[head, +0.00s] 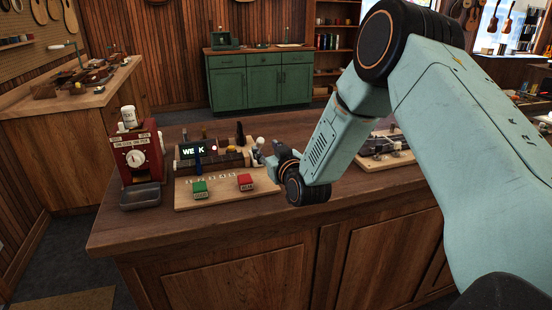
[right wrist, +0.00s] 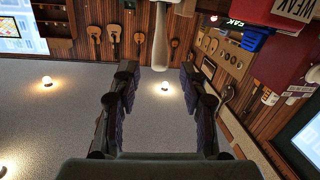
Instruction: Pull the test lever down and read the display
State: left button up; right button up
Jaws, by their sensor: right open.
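A pale rounded knob (head: 261,141) at the box's right end appears to be the test lever; a pale handle (right wrist: 160,40) hangs between the finger lines in the right wrist view. My right gripper (head: 268,160) is open beside the box's right end; contact cannot be told. My left gripper is out of view.
A red machine with a dial (head: 136,160) stands left. A tray of metal parts (head: 385,146) lies right, behind my arm. The bench front (head: 130,232) is clear.

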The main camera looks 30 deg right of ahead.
jog(key=s, duration=0.6)
jog(key=shift+a+r, duration=0.25)
jog(key=shift+a, duration=0.15)
